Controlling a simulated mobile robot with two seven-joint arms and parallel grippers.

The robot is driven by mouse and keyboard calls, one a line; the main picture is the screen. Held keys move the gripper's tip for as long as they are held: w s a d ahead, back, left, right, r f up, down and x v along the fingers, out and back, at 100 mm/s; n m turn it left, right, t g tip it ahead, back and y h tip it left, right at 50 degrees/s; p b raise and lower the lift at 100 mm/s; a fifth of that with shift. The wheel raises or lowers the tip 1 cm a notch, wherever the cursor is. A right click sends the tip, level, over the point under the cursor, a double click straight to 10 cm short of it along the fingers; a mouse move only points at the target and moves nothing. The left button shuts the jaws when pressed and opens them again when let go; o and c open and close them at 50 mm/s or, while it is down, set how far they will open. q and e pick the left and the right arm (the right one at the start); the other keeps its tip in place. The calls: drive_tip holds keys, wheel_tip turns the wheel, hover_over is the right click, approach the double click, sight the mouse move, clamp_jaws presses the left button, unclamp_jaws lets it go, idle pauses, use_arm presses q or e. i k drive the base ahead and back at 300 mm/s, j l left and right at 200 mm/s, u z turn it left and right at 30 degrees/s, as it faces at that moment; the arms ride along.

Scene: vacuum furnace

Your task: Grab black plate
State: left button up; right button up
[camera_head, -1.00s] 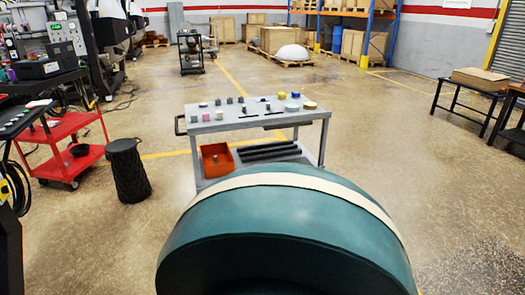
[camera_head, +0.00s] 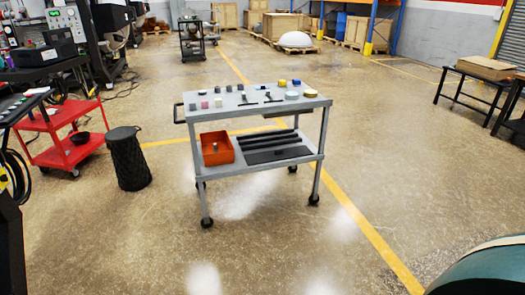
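A flat black plate (camera_head: 279,155) lies on the lower shelf (camera_head: 222,170) of a grey cart in front of me. Several long black bars (camera_head: 268,140) lie just behind it on the same shelf. An orange bin (camera_head: 217,149) stands to its left. Neither of my grippers shows in this view, so nothing is seen touching the plate.
The cart's top (camera_head: 240,102) holds several small blocks, discs and tools. A black stool-like drum (camera_head: 129,160) and a red cart (camera_head: 66,140) stand at left. A teal curved body (camera_head: 490,272) fills the bottom right corner. The floor before the cart is clear.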

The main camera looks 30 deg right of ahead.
sight(258, 159)
drive_tip(key=z, duration=1)
drive_tip(key=i+z, duration=0.35)
drive_tip(key=i, duration=3.3)
drive_tip(key=l, duration=0.1)
